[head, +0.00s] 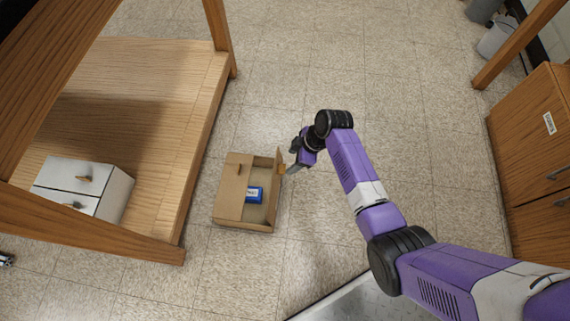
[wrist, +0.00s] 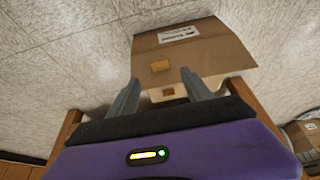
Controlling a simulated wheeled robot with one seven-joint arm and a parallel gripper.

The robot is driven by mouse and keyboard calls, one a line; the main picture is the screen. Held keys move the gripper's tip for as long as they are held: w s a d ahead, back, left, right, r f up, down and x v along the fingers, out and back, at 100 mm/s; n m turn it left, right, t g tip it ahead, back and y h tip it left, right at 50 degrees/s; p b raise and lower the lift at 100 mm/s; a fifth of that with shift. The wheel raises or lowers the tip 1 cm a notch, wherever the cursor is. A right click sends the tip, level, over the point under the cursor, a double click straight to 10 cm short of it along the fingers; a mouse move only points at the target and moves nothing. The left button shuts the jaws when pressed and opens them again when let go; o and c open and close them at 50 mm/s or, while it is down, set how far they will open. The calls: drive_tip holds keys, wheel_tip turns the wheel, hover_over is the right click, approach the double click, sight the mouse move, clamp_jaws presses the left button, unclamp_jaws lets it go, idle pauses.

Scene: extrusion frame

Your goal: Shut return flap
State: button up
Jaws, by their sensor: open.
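A cardboard box (head: 246,228) sits on the floor, with a blue packet (head: 254,194) inside it. Its left flap (head: 232,201) lies flat over the left part of the opening. Its right flap (head: 280,161) stands raised at the right side. My gripper (head: 293,164) is just right of this raised flap. In the wrist view, a cardboard panel (wrist: 207,58) with a white label and a small tan tab lies just beyond my gripper (wrist: 159,82). The two fingers are apart with nothing held between them. I cannot tell whether they touch the cardboard.
A wooden shelf frame (head: 170,150) stands left of the box, with a white drawer unit (head: 118,192) on it. A wooden cabinet (head: 532,150) is at the far right. The tiled floor (head: 290,70) behind the box is clear.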

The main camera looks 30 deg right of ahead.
sight(283, 169)
drive_tip(key=b+x, duration=0.3)
drive_tip(key=x, duration=0.3)
drive_tip(key=shift+w+a+f, duration=0.1)
drive_tip(key=shift+f, duration=0.25)
drive_tip(key=shift+c, duration=0.5)
clamp_jaws()
idle(0.6)
